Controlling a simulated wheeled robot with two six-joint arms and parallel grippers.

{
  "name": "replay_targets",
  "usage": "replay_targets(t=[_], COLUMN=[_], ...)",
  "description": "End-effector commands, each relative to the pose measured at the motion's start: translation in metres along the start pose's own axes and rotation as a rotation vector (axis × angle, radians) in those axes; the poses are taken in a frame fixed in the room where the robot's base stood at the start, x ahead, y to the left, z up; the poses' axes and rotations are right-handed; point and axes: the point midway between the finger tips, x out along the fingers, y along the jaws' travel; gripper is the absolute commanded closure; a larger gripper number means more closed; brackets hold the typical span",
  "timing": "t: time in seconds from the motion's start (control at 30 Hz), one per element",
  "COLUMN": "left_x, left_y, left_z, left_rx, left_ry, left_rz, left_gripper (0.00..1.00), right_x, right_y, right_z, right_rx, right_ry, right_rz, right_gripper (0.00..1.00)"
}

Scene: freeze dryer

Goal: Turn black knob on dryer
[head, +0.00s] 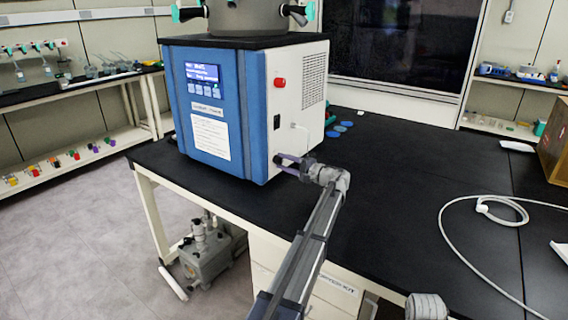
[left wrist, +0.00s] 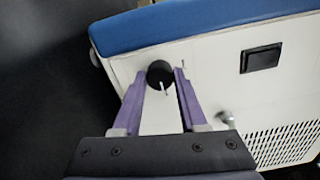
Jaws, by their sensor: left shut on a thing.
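The blue and white freeze dryer (head: 208,115) stands on the black bench. Its black knob (left wrist: 160,74) is low on the white side panel (left wrist: 218,75), with a thin pale pointer mark or pin at its front. My left gripper (head: 282,162) reaches the lower front corner of that side panel. In the left wrist view its two purple fingers (left wrist: 160,82) lie on either side of the knob, shut on it. In the head view the fingers mostly hide the knob.
The side panel also carries a red button (head: 280,83), a black switch (head: 277,122) and a vent grille (head: 313,80). A white cable (head: 445,232) lies looped on the bench at right. The black bench top (head: 400,180) around my left arm is mostly clear. A pump (head: 207,255) stands on the floor below.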

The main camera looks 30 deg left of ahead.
Motion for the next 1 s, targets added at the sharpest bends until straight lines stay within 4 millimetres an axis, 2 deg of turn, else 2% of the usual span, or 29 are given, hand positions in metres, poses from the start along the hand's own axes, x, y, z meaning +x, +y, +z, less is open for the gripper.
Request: replay_targets(t=[0.47,0.5,0.73,1.0], left_x=[-0.0007,-0.0007,-0.0004,-0.0022], left_y=[0.0004,0.0004,0.0002,0.0001], left_z=[-0.0004,-0.0004,-0.0002,-0.0001], left_rx=[0.010,0.010,0.010,0.010], left_ry=[0.001,0.001,0.001,0.001], left_rz=[0.001,0.001,0.001,0.000], left_gripper=[1.00,0.54,0.28,0.28], right_x=[0.0001,0.0001,0.0001,0.0000], right_y=[0.0000,0.0000,0.0000,0.0000], right_z=[0.0000,0.0000,0.0000,0.0000], right_rx=[0.000,0.000,0.000,0.000], right_ry=[0.000,0.000,0.000,0.000], right_rz=[0.000,0.000,0.000,0.000], right_gripper=[0.50,0.50,0.50,0.50])
